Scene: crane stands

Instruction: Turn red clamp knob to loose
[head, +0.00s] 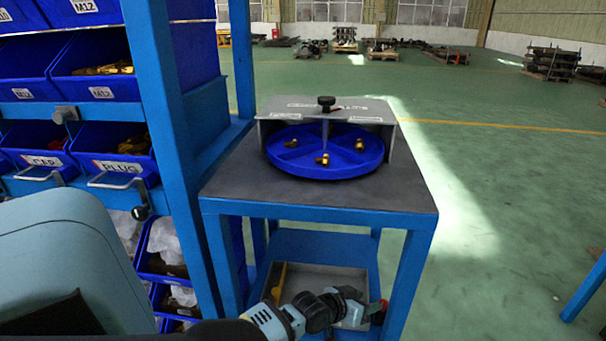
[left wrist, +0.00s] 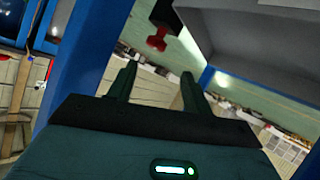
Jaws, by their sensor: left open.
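The red clamp knob (left wrist: 157,38) shows in the left wrist view as a small red T-shaped handle below a dark block, near a grey panel. My left gripper (left wrist: 156,84) is open. Its two dark fingers point toward the knob, which lies beyond the tips and roughly between them in the picture, with nothing held. In the head view, my left gripper (head: 364,303) is low, in front of the blue stand's lower shelf. A small red patch shows by its fingers, but I cannot tell there how the knob is set. My right gripper is not in view.
The blue stand (head: 320,214) carries a grey housing (head: 385,112) with a black top knob and a round blue tray (head: 290,160) holding brass fittings. A grey tray (head: 318,277) lies on its lower shelf. Blue bins (head: 95,90) fill the left rack.

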